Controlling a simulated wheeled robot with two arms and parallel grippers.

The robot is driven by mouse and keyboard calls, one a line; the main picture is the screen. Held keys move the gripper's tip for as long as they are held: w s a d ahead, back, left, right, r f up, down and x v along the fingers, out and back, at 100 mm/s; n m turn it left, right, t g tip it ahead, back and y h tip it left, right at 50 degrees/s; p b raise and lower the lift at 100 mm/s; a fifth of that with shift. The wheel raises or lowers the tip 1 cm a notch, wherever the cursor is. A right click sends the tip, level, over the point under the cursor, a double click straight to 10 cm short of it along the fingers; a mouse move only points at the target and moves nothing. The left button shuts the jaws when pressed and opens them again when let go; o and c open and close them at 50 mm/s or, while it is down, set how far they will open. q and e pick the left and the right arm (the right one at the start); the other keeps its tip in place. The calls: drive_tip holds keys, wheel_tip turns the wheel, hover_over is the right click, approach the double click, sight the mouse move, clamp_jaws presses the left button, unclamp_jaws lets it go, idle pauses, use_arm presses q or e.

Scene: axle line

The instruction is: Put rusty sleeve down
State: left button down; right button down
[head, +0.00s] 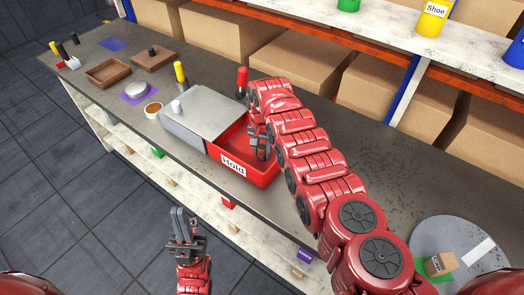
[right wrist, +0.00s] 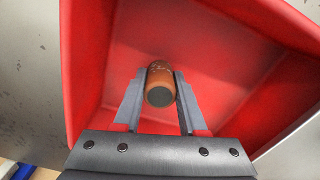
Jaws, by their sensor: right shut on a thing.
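The rusty sleeve (right wrist: 160,86) is an orange-brown cylinder between the two fingers of my right gripper (right wrist: 160,98) in the right wrist view. In the head view my right gripper (head: 262,141) reaches down into the red bin (head: 240,174) labelled "Hold". It is shut on the sleeve, which shows only as a small brown part (head: 263,154) inside the bin. I cannot tell whether the sleeve touches the bin's floor. My left gripper (head: 184,219) is low in front of the bench, apart from everything; its finger gap is unclear.
A grey metal cover (head: 200,113) lies over the bin's left part. A red cylinder (head: 242,78) stands behind the bin. A grey disc (head: 456,250) is at bottom right.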

sight(262, 147)
drive_tip(key=shift+c, duration=2.3)
unclamp_jaws()
drive_tip(key=shift+r+p, duration=0.3)
drive_tip(key=shift+p, duration=0.15)
drive_tip(key=shift+r, duration=0.25)
wheel_tip(262, 147, up, 3)
drive_tip(key=shift+f+p, duration=0.2)
drive_tip(key=shift+p, duration=0.25)
wheel_tip(262, 147, up, 8)
drive_tip(key=b, duration=0.3)
drive_tip(key=shift+f, duration=0.15)
drive_tip(key=shift+r, duration=0.45)
